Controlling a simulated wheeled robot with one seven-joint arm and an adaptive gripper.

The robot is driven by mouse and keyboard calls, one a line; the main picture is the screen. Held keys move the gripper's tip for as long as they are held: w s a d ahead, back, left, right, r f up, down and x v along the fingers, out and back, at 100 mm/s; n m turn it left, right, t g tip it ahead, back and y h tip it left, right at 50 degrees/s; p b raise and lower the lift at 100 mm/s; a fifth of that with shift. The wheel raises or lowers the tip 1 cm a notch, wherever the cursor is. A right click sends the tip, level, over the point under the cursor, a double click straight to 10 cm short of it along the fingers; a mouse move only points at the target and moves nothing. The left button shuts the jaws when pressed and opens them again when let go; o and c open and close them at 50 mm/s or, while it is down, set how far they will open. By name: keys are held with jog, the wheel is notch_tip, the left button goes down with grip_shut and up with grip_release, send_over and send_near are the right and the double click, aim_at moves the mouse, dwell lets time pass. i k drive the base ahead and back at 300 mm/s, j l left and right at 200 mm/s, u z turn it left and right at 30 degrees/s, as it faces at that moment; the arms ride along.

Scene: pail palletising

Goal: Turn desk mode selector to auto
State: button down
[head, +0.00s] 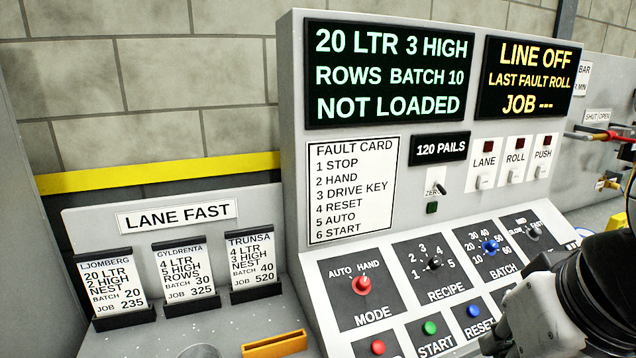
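The mode selector (362,286) is a red knob on a dark plate marked MODE, at the left of the sloped desk panel (318,268). AUTO is printed at its upper left and HAND at its upper right. I cannot tell for sure which mark the knob points to. My gripper (530,315) is at the lower right, partly cut off by the frame edge. It is to the right of the mode selector and apart from it, in front of the panel's right part. Its fingertips are not clear, so its opening cannot be told.
Recipe (434,263) and batch (490,246) knobs stand right of the selector. Start (429,328), reset (474,311) and red (378,347) buttons sit below. The upright display (390,75) reads NOT LOADED; another (528,78) reads LINE OFF. Job cards (184,274) stand left.

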aim_at(360, 285)
jog(key=i+j+u, duration=0.25)
jog(key=u, duration=0.15)
jog(key=i+j+u, duration=0.15)
jog(key=u, duration=0.25)
jog(key=i, duration=0.1)
